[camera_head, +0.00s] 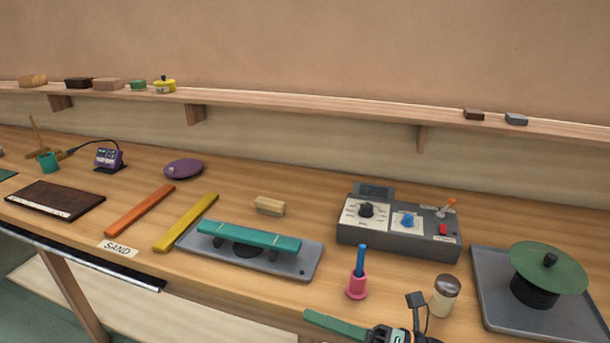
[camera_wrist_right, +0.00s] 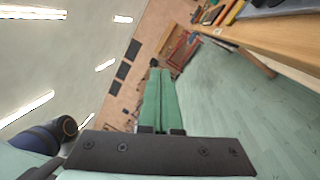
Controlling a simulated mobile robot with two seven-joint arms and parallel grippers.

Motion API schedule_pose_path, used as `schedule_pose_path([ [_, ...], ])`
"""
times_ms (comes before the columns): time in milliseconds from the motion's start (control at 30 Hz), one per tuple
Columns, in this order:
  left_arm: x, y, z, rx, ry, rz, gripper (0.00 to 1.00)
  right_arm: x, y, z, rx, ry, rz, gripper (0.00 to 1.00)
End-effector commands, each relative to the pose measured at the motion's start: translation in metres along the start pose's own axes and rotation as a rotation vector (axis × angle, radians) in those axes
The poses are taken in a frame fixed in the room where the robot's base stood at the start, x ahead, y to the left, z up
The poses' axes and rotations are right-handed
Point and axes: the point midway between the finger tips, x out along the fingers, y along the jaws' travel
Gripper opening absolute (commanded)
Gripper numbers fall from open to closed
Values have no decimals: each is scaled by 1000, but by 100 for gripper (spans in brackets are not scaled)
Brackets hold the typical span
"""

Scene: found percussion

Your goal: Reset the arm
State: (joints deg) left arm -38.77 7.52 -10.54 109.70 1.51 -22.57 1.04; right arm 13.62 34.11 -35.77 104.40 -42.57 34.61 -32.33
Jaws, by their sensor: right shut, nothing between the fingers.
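My right gripper (camera_head: 312,316) shows at the bottom of the head view. Its green fingers point left, in front of the table's near edge, and its dark body is cut off by the frame. In the right wrist view the two green fingers (camera_wrist_right: 159,75) lie together, shut with nothing between them. My left gripper is not in view.
Near my right gripper stand a pink holder with a blue handle (camera_head: 358,278) and a shaker jar (camera_head: 444,297). Behind are a grey control box (camera_head: 397,236) and a teal bar on a grey tray (camera_head: 300,268). A tray with a green-topped pot (camera_head: 548,268) is right.

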Motion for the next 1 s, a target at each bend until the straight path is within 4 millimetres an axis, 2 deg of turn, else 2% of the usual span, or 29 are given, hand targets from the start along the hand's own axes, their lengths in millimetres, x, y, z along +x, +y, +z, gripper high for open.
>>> schedule_pose_path([
  [33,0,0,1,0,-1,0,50,-4,-10,3,170,-128,2,0],
  [167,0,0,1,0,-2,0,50,-33,-50,11,596,-451,-14,0],
  [267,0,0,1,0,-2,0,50,-70,-93,0,931,-705,-39,0],
  [367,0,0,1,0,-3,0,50,-115,-138,-33,1264,-964,-71,0],
  [400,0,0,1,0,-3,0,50,-134,-153,-52,1388,-1064,-84,0],
  [500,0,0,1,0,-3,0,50,-173,-181,-99,1640,-1280,-112,0],
  [600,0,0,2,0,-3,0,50,-202,-195,-142,1820,-1444,-133,0],
  [700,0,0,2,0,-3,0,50,-219,-201,-171,1931,-1550,-147,0],
  [800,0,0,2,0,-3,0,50,-227,-203,-186,1986,-1604,-152,0],
  [1000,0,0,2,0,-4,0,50,-229,-203,-190,1997,-1615,-155,0],
])
